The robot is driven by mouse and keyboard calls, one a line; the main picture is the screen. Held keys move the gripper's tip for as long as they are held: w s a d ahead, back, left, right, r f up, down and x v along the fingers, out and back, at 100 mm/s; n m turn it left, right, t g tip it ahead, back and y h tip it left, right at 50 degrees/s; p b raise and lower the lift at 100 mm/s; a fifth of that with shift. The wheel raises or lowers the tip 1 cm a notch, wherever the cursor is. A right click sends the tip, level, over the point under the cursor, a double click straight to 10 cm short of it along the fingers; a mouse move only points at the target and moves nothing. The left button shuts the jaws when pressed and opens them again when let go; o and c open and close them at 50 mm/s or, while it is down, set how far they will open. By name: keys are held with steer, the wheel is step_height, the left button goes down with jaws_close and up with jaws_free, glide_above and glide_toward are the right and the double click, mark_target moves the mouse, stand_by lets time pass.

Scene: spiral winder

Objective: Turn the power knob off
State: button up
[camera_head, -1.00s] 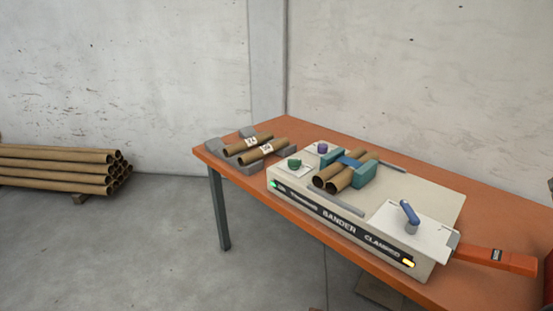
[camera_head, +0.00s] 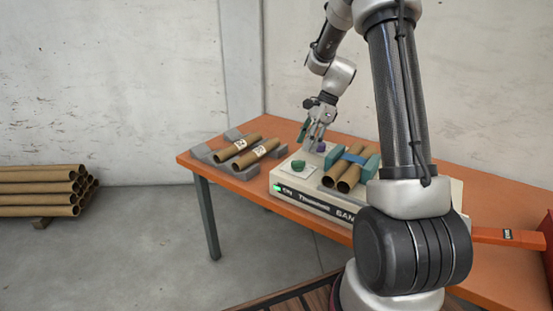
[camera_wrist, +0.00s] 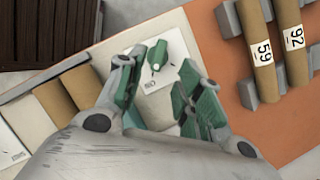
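A green knob (camera_head: 298,165) sits on a white plate at the left end of the beige machine (camera_head: 284,178). In the wrist view the green knob (camera_wrist: 157,56) shows just past my fingertips, roughly between them, with a partly legible label below it. A purple knob (camera_head: 321,147) stands behind it. My gripper (camera_head: 311,136) is above the back left of the machine, near the purple knob. In the wrist view my gripper (camera_wrist: 160,70) has its green-padded fingers apart with nothing between them. I cannot tell which knob is the power knob from its label.
Two cardboard tubes (camera_head: 343,174) lie in the machine's teal clamp. Two labelled tubes (camera_head: 262,152) rest on grey cradles (camera_head: 205,152) at left on the orange table (camera_head: 190,160). An orange bar (camera_head: 508,237) extends right. A green light (camera_head: 277,188) glows on the front.

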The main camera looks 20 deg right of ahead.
mark_target(299, 161)
steer(key=x, duration=0.7)
steer(key=shift+f, duration=0.15)
jaws_close()
